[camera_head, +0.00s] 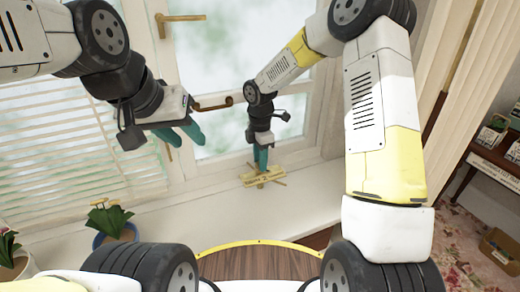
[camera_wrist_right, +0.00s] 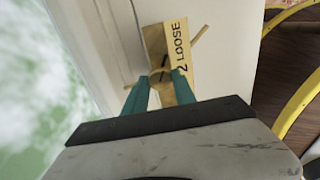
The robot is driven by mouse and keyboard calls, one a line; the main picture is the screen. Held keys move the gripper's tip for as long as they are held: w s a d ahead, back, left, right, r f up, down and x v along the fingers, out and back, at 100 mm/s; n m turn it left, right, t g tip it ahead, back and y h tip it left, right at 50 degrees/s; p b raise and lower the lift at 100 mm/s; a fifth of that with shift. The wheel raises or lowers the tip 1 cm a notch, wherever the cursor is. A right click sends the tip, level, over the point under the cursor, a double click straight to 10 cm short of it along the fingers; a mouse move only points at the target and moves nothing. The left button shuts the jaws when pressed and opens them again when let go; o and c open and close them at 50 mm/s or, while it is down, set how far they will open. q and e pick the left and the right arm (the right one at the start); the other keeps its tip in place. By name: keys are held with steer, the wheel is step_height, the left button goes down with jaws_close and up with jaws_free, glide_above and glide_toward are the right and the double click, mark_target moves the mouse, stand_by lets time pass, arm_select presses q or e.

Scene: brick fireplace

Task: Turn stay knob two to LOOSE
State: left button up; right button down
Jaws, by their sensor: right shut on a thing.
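The stay knob sits on a brass plate (camera_head: 250,180) on the window sill, below the window frame. In the right wrist view the plate (camera_wrist_right: 178,42) carries dark lettering that reads "2 LOOSE". Thin brass pins stick out around it. My right gripper (camera_head: 262,167) points down at the plate. In the right wrist view its teal fingers (camera_wrist_right: 164,76) are shut on the knob (camera_wrist_right: 158,74), which they partly hide. Its exact turn is hard to tell. My left gripper (camera_head: 186,136) hangs empty in front of the window at left, its teal fingers apart.
A brass window handle (camera_head: 212,104) is just right of my left gripper. Blinds (camera_head: 70,140) cover the left window. A blue flower pot (camera_head: 115,236) stands at the sill's left. The sill (camera_head: 190,205) is clear between pot and plate. A wooden round-edged surface (camera_head: 260,262) lies in front.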

stand_by(0.3)
steer(key=c, duration=1)
jaws_free()
steer(key=shift+r, duration=3.9)
